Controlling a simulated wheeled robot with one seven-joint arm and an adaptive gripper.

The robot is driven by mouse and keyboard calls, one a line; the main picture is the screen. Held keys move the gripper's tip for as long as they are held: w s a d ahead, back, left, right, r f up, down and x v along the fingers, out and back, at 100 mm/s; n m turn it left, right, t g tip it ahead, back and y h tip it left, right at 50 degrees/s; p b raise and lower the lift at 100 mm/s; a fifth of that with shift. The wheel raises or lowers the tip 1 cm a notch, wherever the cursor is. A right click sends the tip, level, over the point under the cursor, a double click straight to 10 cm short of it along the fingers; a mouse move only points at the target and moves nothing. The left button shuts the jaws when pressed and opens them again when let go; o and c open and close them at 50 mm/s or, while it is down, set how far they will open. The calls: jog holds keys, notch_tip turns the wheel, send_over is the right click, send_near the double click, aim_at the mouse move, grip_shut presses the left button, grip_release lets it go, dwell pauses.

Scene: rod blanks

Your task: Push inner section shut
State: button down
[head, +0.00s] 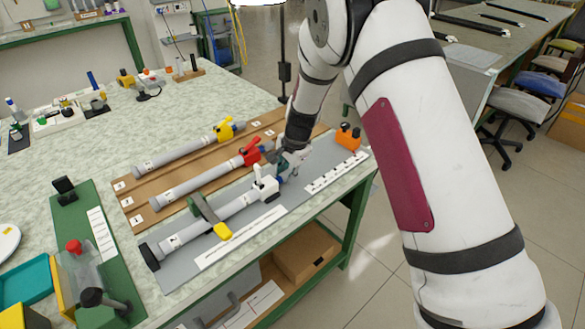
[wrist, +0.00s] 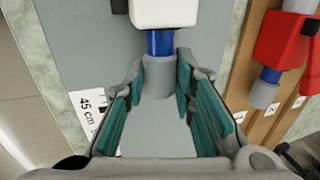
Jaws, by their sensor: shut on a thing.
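The rod lies on a grey board (head: 310,172), its grey outer tube (head: 238,206) ending in a white collar (head: 265,188). The collar also shows at the top of the wrist view (wrist: 163,12). From it a short length of the blue inner section (wrist: 159,43) sticks out, ending in a grey tip (wrist: 158,78). My gripper (wrist: 161,84) has its teal finger pads on both sides of this tip and is shut on it. In the head view my gripper (head: 287,165) is at the collar end, and the fingers partly hide the inner section.
A dark green strap with a yellow handle (head: 221,231) crosses the outer tube. Two more rods, with a red collar (head: 250,152) and a yellow collar (head: 225,130), lie behind on a brown rack. An orange block (head: 348,138) stands at the board's far right end.

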jog(key=shift+a, duration=0.1)
jog(key=c, duration=1.3)
grip_release()
jog(key=v, duration=1.2)
